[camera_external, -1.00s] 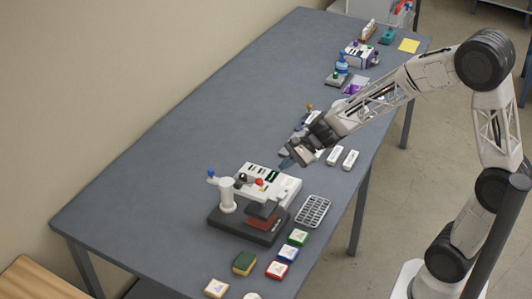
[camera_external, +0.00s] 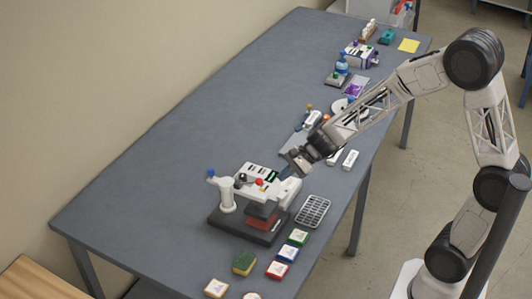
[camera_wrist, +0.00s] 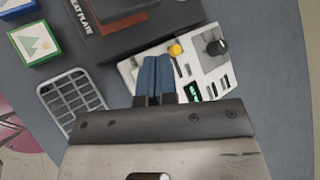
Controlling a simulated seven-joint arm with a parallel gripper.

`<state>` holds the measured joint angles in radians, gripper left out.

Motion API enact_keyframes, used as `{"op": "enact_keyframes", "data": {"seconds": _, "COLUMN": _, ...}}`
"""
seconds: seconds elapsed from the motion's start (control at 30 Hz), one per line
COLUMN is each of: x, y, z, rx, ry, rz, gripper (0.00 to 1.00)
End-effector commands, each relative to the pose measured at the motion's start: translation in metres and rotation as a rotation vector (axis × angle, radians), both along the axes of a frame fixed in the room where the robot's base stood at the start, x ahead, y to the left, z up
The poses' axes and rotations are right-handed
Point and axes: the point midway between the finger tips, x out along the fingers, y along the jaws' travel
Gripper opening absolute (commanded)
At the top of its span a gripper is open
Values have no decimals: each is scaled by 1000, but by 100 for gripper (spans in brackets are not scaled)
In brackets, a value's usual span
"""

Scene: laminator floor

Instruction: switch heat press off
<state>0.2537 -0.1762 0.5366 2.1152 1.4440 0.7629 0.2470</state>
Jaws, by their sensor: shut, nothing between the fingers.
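The heat press (camera_external: 228,203) stands on the grey table, with a white arm, a blue knob and a dark base. Its dark base, marked "HEAT PLATE", also shows at the top of the wrist view (camera_wrist: 105,40). A white control panel (camera_external: 258,174) sits behind it, with a red button and dark slots. In the wrist view the panel (camera_wrist: 205,62) shows a yellow button (camera_wrist: 176,49), a black knob (camera_wrist: 216,47) and a green-lit display or switch (camera_wrist: 195,91). My gripper (camera_wrist: 153,62) is shut and empty, its blue fingertips over the panel's near edge. Contact cannot be told.
A grey grid rack (camera_external: 313,211) lies right of the press. Two white blocks (camera_external: 349,160) and other small items stand farther back. The left part of the table is clear.

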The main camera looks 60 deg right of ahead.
Motion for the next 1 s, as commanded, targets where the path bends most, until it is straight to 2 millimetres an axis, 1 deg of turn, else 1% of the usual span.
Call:
{"op": "enact_keyframes", "data": {"seconds": 0.2, "x": 0, "y": 3, "z": -24, "rx": 0, "ry": 1, "rz": -2, "gripper": 0}}
{"op": "enact_keyframes", "data": {"seconds": 0.4, "x": 0, "y": 6, "z": -40, "rx": -1, "ry": 2, "rz": 0, "gripper": 0}}
{"op": "enact_keyframes", "data": {"seconds": 0.63, "x": 0, "y": 7, "z": -48, "rx": -1, "ry": 2, "rz": 1, "gripper": 0}}
{"op": "enact_keyframes", "data": {"seconds": 1.0, "x": 0, "y": 7, "z": -49, "rx": -1, "ry": 2, "rz": 1, "gripper": 0}}
